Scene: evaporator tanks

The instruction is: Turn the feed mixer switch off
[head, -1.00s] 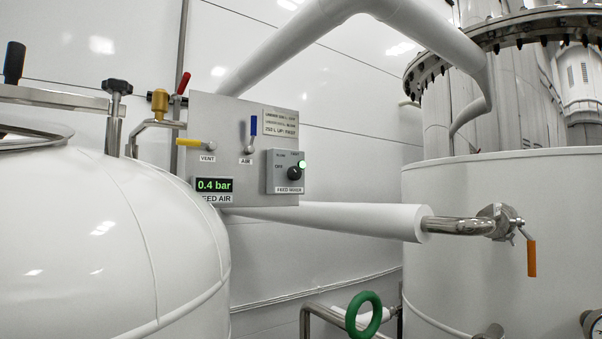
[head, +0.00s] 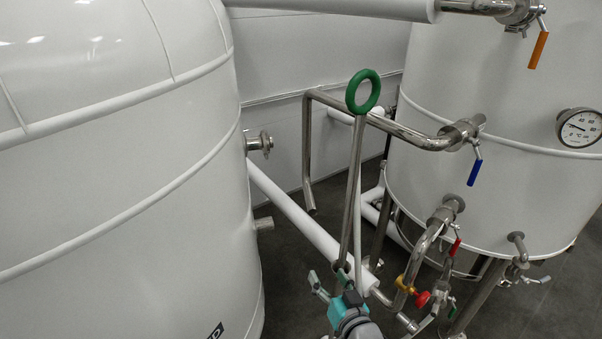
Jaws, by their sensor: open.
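The feed mixer switch and its control panel are outside the head view now, so its present setting cannot be seen. My gripper (head: 328,278) shows small at the bottom centre, at the end of my teal and grey wrist. Its fingers are spread and point up. I see nothing held between them. It appears in front of the lower end of the rod below a green ring handle (head: 365,91); whether it touches the rod cannot be told.
A large white tank (head: 120,170) fills the left. Another white tank (head: 510,90) stands right, with an orange lever (head: 538,50), a blue lever (head: 474,172) and a gauge (head: 580,128). Steel pipes (head: 410,137) cross between them. Dark floor (head: 285,235) shows below.

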